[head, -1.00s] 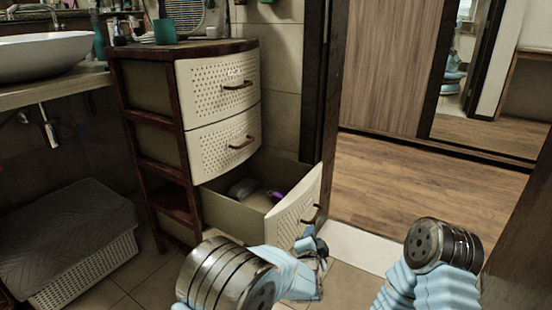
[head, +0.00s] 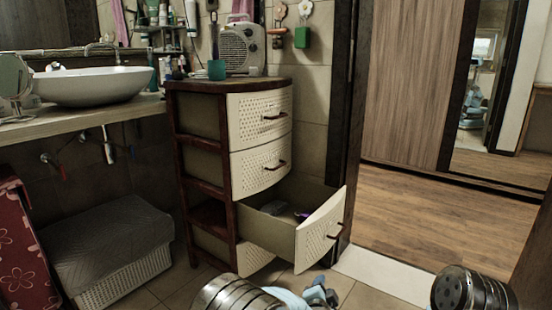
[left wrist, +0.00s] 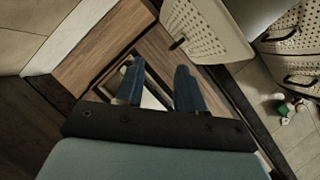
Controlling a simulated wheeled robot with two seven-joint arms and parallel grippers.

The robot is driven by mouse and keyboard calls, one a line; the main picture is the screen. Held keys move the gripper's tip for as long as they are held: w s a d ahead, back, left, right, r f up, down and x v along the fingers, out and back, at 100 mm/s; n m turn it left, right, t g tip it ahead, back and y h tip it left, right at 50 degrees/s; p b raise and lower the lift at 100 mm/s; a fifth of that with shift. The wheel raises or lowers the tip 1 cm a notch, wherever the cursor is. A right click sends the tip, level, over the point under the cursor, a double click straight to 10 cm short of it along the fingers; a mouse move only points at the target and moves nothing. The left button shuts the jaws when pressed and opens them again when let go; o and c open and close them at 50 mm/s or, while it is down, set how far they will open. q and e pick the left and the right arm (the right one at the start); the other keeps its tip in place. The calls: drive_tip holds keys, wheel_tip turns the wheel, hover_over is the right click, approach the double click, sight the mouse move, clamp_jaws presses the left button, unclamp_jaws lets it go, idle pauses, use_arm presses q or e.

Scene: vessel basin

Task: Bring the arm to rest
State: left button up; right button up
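My left gripper (head: 318,293) is at the bottom edge of the head view, below and in front of the open drawer (head: 314,238). Its arm is mostly cut off by the frame. In the left wrist view its two blue fingers (left wrist: 159,84) stand apart with nothing between them. The perforated cream drawer front (left wrist: 212,30) lies beyond the fingers and looks apart from them. Only a metal joint of my right arm (head: 468,290) shows at bottom right; the right gripper is out of frame.
The brown-framed cabinet (head: 205,170) has a drawer pulled out, with a purple item (head: 301,216) inside. A washbasin (head: 95,87) and a lidded basket (head: 105,245) stand left. A fan heater (head: 242,48) and green cup (head: 217,70) are on top. The wooden floor (head: 440,215) at right is clear.

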use_arm(q)
drive_tip(key=s+a+f+n+g+y+p, duration=0.1)
drive_tip(key=s+a+f+n+g+p, duration=0.2)
drive_tip(key=a+f, duration=0.4)
drive_tip(key=s+a+f+n+g+y+p, duration=0.1)
drive_tip(key=s+a+f+n+g+p, duration=0.25)
drive_tip(key=a, duration=0.55)
drive_tip(key=s+a+f+n+g+h+p, duration=0.1)
drive_tip(key=s+a+n+g, duration=0.2)
drive_tip(key=s, duration=0.9)
drive_tip(key=s+a+f+n+g+h+p, duration=0.1)
drive_tip(key=s+a+n, duration=0.5)
drive_tip(key=s, duration=0.7)
drive_tip(key=f+g, duration=0.1)
drive_tip(key=g, duration=0.1)
drive_tip(key=shift+s+f+g+p, duration=0.2)
drive_tip(key=shift+g+p, duration=0.15)
drive_tip(key=shift+p, duration=0.05)
drive_tip(key=shift+n, duration=0.25)
